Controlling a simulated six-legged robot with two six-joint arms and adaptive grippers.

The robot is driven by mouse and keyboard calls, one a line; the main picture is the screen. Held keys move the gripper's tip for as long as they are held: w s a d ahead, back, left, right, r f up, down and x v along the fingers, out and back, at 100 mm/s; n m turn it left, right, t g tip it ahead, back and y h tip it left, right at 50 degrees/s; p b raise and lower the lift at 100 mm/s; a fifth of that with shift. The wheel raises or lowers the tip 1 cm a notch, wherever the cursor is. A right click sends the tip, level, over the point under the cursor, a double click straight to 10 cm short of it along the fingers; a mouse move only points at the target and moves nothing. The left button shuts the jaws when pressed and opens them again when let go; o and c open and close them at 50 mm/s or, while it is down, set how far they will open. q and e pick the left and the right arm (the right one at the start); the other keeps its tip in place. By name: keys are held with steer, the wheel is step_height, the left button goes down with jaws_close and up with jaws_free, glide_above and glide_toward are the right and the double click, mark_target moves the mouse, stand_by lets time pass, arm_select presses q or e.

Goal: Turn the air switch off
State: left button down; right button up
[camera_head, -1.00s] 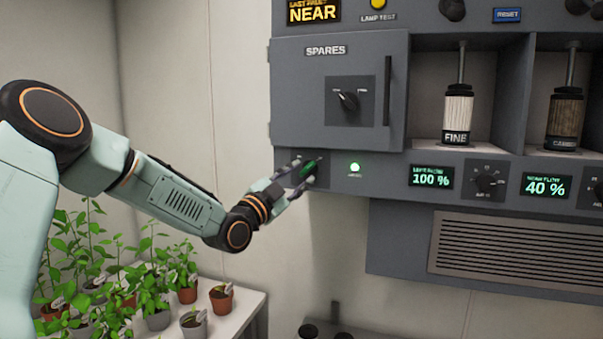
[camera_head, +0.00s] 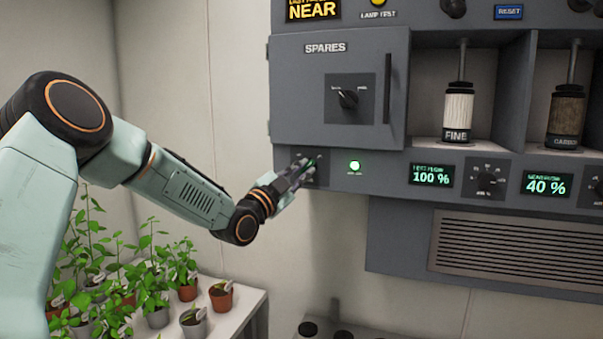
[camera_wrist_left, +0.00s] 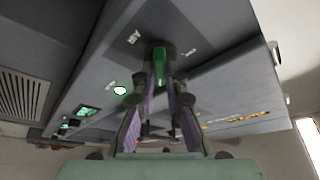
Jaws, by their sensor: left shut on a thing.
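The air switch (camera_wrist_left: 160,67) is a green-fronted switch on the grey panel, with "AIR" lettered beside it in the left wrist view. My left gripper (camera_head: 298,170) is at the panel's lower left, below the spares door. In the left wrist view its fingers (camera_wrist_left: 160,85) are closed around the switch, which sits between the tips. A green indicator lamp (camera_head: 354,166) right of the switch is lit. My right gripper is in no view.
The spares door (camera_head: 300,95) with a dark knob (camera_head: 348,99) is above the switch. Displays reading 100 % (camera_head: 431,176) and 40 % (camera_head: 546,185) are farther right. Potted plants (camera_head: 158,310) stand on a white table (camera_head: 245,300) at lower left. Bare wall lies below the switch.

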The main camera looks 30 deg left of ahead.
arm_select(q)
steer(key=shift+f, duration=0.2)
steer(key=shift+w+d+f+n+g+y+b, duration=0.15)
steer(key=shift+n+g+y+b, duration=0.3)
steer(key=shift+n+y+b, duration=2.7)
steer(key=shift+s+d+n+g+y+b, duration=0.15)
steer(key=shift+n+g+y+b, duration=0.85)
steer(key=shift+n, duration=4.25)
steer(key=shift+w+d+f+n+t+y+b, duration=0.15)
steer(key=shift+n+y+b, duration=1.4)
steer(key=shift+n+b, duration=1.9)
steer(key=shift+r+n+p, duration=0.1)
steer(key=shift+n+p, duration=0.65)
steer(key=shift+n, duration=0.2)
steer(key=c, duration=1.4)
jaws_free()
steer(key=shift+d+r, duration=0.1)
steer(key=shift+r, duration=0.1)
steer(key=shift+c, duration=0.2)
steer(key=shift+o, duration=0.2)
